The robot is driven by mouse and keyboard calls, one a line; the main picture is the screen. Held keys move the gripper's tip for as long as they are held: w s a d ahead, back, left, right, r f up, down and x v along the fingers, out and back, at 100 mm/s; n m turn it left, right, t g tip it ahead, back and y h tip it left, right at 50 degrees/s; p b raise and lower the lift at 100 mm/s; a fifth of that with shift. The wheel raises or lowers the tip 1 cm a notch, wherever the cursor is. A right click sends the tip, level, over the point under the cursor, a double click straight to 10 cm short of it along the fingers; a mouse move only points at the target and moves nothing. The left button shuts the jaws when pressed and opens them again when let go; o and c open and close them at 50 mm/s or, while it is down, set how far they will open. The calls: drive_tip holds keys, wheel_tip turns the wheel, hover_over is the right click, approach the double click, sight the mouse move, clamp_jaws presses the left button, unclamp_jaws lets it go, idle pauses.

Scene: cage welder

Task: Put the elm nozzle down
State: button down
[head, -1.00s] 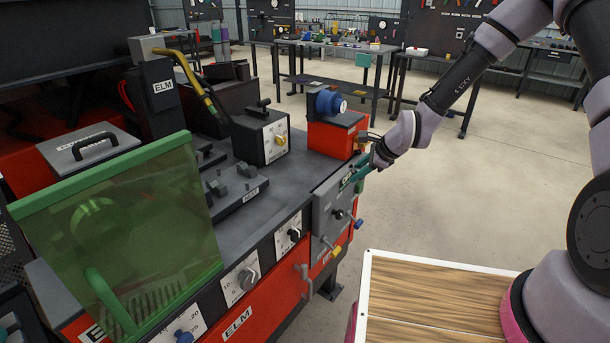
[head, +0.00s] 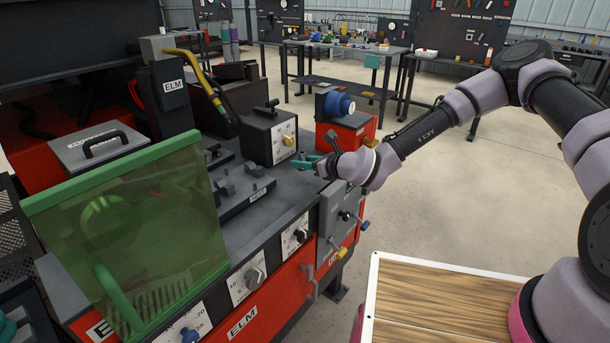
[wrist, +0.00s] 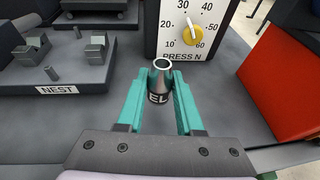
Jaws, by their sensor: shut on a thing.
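The elm nozzle (wrist: 158,80) is a short dark cylinder with a grey open top ring and white letters, of which "EL" shows in the wrist view. My gripper (wrist: 160,92) has teal fingers on either side of it and is shut on it, with the nozzle upright. In the head view my gripper (head: 304,162) is over the right part of the grey bench top (head: 268,213), in front of the dial box. The nozzle is too small to make out there. I cannot tell whether its bottom touches the bench.
The PRESS N dial box (wrist: 188,30) stands just ahead. The NEST block (wrist: 62,68) with small posts is at left, and a red box (wrist: 284,78) at right. Bare bench lies between them. A green translucent shield (head: 140,235) stands at the bench's left front.

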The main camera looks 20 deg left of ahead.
sight(303, 183)
drive_tip(key=shift+f, duration=2.25)
drive_tip(key=c, duration=0.5)
unclamp_jaws()
drive_tip(key=shift+c, duration=0.2)
